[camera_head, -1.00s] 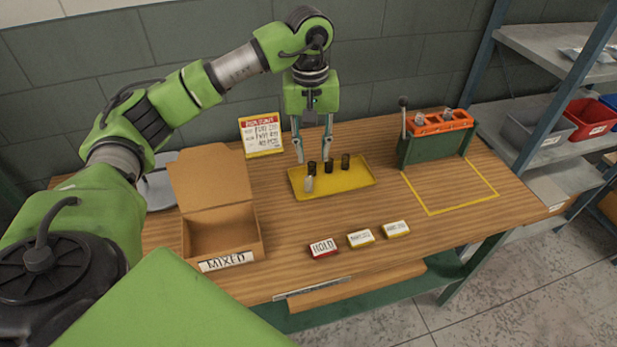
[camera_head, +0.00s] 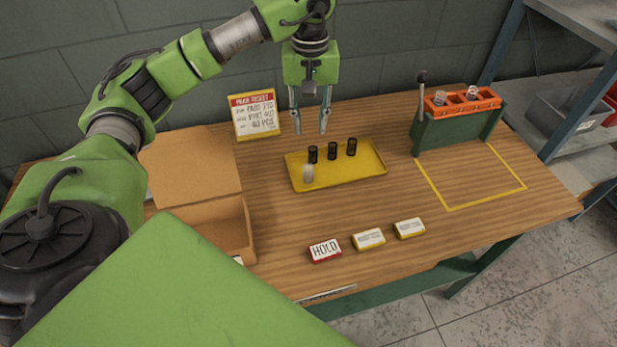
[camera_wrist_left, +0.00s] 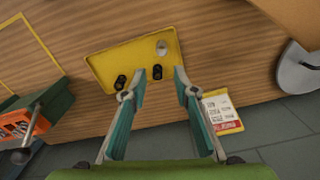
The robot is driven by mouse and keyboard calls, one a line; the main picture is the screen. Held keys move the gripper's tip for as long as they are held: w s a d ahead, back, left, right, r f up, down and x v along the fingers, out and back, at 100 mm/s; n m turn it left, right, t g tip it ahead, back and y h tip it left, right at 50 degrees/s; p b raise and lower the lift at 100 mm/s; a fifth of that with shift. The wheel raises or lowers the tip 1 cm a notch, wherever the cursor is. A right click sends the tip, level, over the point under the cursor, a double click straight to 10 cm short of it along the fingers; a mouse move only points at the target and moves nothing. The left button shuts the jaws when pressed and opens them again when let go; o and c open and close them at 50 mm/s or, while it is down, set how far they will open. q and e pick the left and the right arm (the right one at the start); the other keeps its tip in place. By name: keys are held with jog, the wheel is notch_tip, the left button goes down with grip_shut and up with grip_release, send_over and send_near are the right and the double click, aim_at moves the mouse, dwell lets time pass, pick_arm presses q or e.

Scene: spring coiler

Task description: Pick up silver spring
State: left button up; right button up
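The silver spring (camera_head: 308,173) stands at the front left of the yellow tray (camera_head: 365,176). It also shows in the left wrist view (camera_wrist_left: 162,47). Three black springs, left (camera_head: 313,154), middle (camera_head: 332,150) and right (camera_head: 351,147), stand in a row behind it. My left gripper (camera_head: 310,130) points down, open and empty. In the head view its fingertips appear just behind the tray's back edge, above the table. In the left wrist view (camera_wrist_left: 155,90) its fingers are apart, with the silver spring beyond them. My right gripper is not in view.
An open cardboard box (camera_head: 190,165) stands left of the tray, with a sign (camera_head: 254,115) behind. A green fixture with an orange block (camera_head: 462,103) stands right. HOLD (camera_head: 325,250) and two yellow-edged blocks (camera_head: 369,239) (camera_head: 409,228) sit in front.

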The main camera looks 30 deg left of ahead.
aim_at(308, 167)
pick_arm(q)
jog(key=f, duration=1.2)
jog(key=shift+w+a, duration=0.15)
jog(key=shift+w, duration=0.05)
jog(key=shift+f+p, duration=0.3)
jog(key=shift+p, duration=0.05)
jog(key=f, duration=0.1)
jog(key=f+p, duration=0.1)
jog(key=f, duration=0.1)
jog(key=shift+a+f+p, duration=0.25)
jog(key=shift+f+p, duration=0.05)
jog(key=shift+f, duration=0.45)
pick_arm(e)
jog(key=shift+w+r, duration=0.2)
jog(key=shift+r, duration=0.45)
pick_arm(q)
jog(key=shift+c, duration=0.3)
grip_shut()
